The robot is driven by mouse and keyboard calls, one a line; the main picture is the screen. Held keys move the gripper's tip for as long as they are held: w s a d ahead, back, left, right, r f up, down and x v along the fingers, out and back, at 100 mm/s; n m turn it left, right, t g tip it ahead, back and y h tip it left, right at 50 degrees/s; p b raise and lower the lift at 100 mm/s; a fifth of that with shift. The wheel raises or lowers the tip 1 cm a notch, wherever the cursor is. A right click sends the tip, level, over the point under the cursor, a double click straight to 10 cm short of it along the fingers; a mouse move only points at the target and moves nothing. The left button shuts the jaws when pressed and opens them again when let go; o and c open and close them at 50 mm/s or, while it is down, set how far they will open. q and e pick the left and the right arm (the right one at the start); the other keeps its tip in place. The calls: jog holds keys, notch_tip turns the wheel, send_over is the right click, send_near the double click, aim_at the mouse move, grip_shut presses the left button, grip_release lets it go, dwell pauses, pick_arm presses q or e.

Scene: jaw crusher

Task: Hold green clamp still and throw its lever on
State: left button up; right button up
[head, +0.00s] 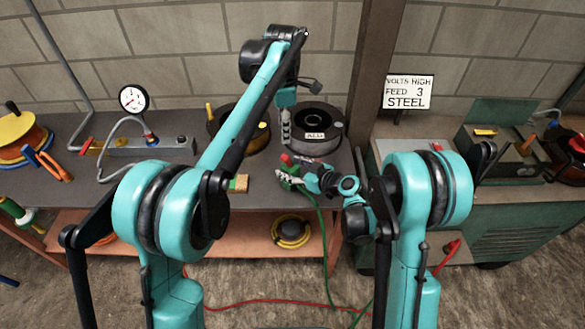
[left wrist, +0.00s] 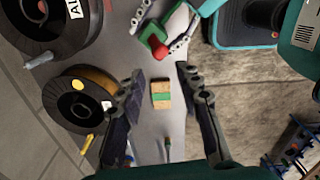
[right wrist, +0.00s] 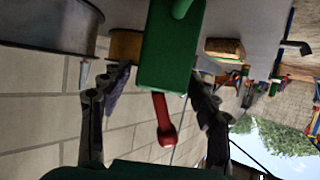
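The green clamp (head: 289,176) is at the front edge of the grey bench, with a red lever (head: 286,159). Its green body (right wrist: 170,50) and red lever (right wrist: 165,120) fill the middle of the right wrist view. My right gripper (head: 293,178) is at the clamp, its fingers apart on either side of the body; a gap shows on one side, and contact on the other is unclear. My left gripper (head: 286,128) is higher, above the bench behind the clamp. In the left wrist view its fingers (left wrist: 160,72) are apart and empty, with the clamp (left wrist: 176,24) beyond them.
Wire spools (head: 315,137) stand behind the clamp. A tan block with a green band (head: 239,183) lies left of it on the bench. A green cable (head: 325,235) hangs from the clamp to the floor. A sign (head: 408,91) is on the right.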

jog(key=c, duration=1)
pick_arm(q)
jog(key=shift+c, duration=1.1)
pick_arm(e)
grip_shut()
pick_arm(q)
jog(key=shift+f, duration=0.2)
jog(key=c, duration=0.5)
jog(key=a+f+h, duration=0.1)
jog(key=f, duration=0.1)
jog(key=a+f+n+h, duration=0.1)
jog(key=f, duration=0.2)
jog(key=a+f+t+h, duration=0.1)
jog(key=a+f+h, duration=0.1)
jog(key=shift+s+f+n, duration=0.2)
jog(key=shift+f+n, duration=0.1)
jog(key=shift+n, duration=0.1)
grip_shut()
jog(key=s+a+f+n+t+h, duration=0.1)
jog(key=s+a+n+t+h, duration=0.4)
jog(key=s+a+t, duration=0.3)
jog(key=s, duration=0.4)
jog(key=shift+a+f+n+t+h, duration=0.3)
jog(key=shift+f+t+h, duration=0.1)
